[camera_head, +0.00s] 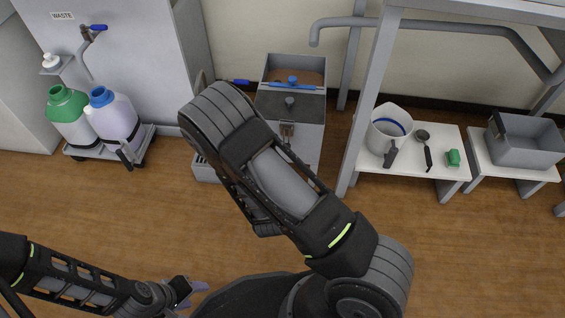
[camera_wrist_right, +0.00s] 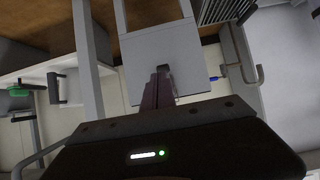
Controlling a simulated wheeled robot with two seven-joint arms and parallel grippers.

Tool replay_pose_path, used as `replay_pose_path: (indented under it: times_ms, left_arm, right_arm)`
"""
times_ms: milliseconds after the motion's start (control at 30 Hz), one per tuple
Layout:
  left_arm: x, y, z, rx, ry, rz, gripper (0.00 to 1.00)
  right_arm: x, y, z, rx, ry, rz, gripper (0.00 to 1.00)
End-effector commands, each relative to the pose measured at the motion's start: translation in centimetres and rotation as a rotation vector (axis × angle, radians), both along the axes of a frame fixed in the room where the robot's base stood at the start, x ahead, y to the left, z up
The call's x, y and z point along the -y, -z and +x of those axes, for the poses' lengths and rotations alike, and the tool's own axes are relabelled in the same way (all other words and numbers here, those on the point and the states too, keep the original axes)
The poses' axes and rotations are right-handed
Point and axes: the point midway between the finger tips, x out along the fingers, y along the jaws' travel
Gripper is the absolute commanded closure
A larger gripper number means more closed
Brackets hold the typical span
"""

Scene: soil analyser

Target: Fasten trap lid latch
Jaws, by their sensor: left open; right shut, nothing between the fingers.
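The trap is a grey box (camera_head: 298,137) standing on the floor against the back wall in the head view. Its top has an open brown-filled section at the back and a dark lid (camera_head: 290,106) with a knob in front. A small metal latch (camera_head: 287,130) shows on its front face, partly behind my right arm. The box's grey face (camera_wrist_right: 155,45) also shows in the wrist view. My right gripper (camera_wrist_right: 162,88) is shut and empty in front of that face; contact cannot be told. My left gripper (camera_head: 190,290) is open and empty at the lower left, far from the trap.
Waste bottles (camera_head: 110,116) stand on a trolley at the left. A low white shelf (camera_head: 412,175) holds a jug (camera_head: 388,128) and small tools. A grey bin (camera_head: 525,143) is at the right. The left floor is clear.

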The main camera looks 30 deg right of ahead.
Motion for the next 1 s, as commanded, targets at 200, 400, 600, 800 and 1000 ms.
replay_pose_path:
  times_ms: [200,400,600,800,1000]
  left_arm:
    - [0.2,-0.5,-0.2,-0.003,0.003,-0.002,0.48]
    - [0.2,-0.5,-0.2,-0.003,0.005,-0.003,0.48]
    - [0.2,-0.5,-0.2,-0.003,0.005,-0.003,0.48]
    - [0.2,-0.5,-0.2,-0.004,0.004,-0.003,0.48]
    - [0.2,-0.5,-0.2,-0.004,0.004,-0.003,0.48]
  right_arm:
    - [-1.4,-0.7,-1.9,-0.001,0.000,-0.001,1.00]
    - [-1.6,-0.7,-2.2,0.001,0.000,-0.001,1.00]
    - [-1.6,-0.7,-2.1,0.001,0.000,-0.001,1.00]
    - [-1.6,-0.7,-2.1,0.000,0.000,0.000,1.00]
    - [-2.3,0.8,-2.9,-0.086,-0.038,0.006,1.00]
